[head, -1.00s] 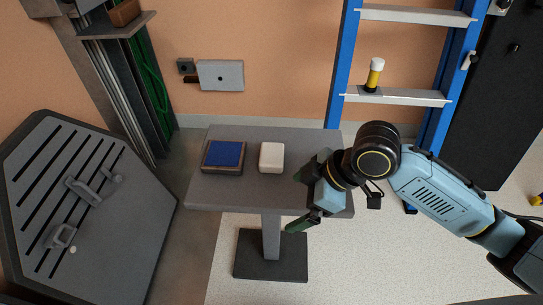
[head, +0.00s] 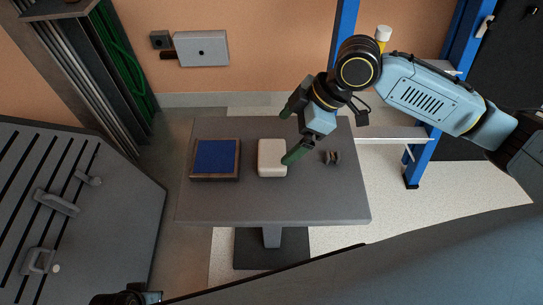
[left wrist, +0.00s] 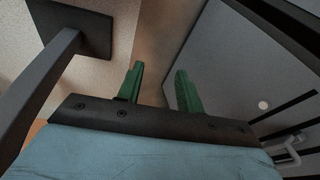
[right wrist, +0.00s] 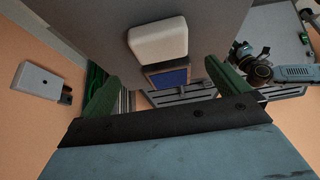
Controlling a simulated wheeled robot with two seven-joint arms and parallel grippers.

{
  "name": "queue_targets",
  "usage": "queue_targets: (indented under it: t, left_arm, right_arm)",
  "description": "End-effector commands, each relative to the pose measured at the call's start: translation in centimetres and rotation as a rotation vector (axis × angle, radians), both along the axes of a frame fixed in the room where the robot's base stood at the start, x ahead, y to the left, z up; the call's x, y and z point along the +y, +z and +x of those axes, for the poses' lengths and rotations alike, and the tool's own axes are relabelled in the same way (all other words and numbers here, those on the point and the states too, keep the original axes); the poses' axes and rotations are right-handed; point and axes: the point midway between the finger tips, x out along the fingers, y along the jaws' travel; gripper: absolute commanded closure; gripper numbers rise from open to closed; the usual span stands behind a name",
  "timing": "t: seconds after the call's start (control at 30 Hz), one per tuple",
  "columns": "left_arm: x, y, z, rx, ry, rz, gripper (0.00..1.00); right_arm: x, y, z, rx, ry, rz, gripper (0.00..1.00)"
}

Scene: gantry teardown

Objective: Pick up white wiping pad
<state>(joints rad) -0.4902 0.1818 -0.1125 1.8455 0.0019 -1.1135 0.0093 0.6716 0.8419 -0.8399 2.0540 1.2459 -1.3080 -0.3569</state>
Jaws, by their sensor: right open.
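The white wiping pad (head: 271,158) lies on the grey table, right of a blue pad in a brown tray. It also shows in the right wrist view (right wrist: 157,40), ahead of the fingers and apart from them. My right gripper (head: 290,132) is open and empty above the table, with its green fingers over and beside the pad's right part in the head view. In the right wrist view (right wrist: 165,88) its fingers stand wide apart. My left gripper (left wrist: 160,88) shows in the left wrist view with its green fingers apart and nothing between them.
The grey table (head: 270,205) also bears the brown tray with a blue pad (head: 215,158) and a small dark object (head: 332,157) at the right. A slotted grey panel (head: 100,210) is at the left.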

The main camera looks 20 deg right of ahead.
Motion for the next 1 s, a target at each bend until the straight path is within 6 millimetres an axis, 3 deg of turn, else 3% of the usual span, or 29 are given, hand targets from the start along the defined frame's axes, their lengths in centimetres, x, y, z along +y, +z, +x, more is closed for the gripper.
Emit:
queue_targets:
  t: [0.2,0.47,0.8,1.0]
  left_arm:
    - [-1.2,2.1,0.5,-0.014,-0.001,-0.016,0.64]
    - [-1.7,3.3,0.7,-0.023,-0.001,-0.024,0.64]
    - [-3.3,7.8,0.6,-0.050,0.000,-0.055,0.64]
    - [-3.7,9.5,0.3,-0.058,0.001,-0.063,0.64]
  right_arm:
    - [1.3,-2.4,0.3,0.002,0.000,0.001,0.00]
    - [1.7,-3.4,0.4,0.001,-0.001,-0.001,0.00]
    - [3.0,-6.5,0.4,0.001,0.000,0.001,0.00]
    - [3.6,-7.5,0.6,0.000,-0.001,0.000,0.00]
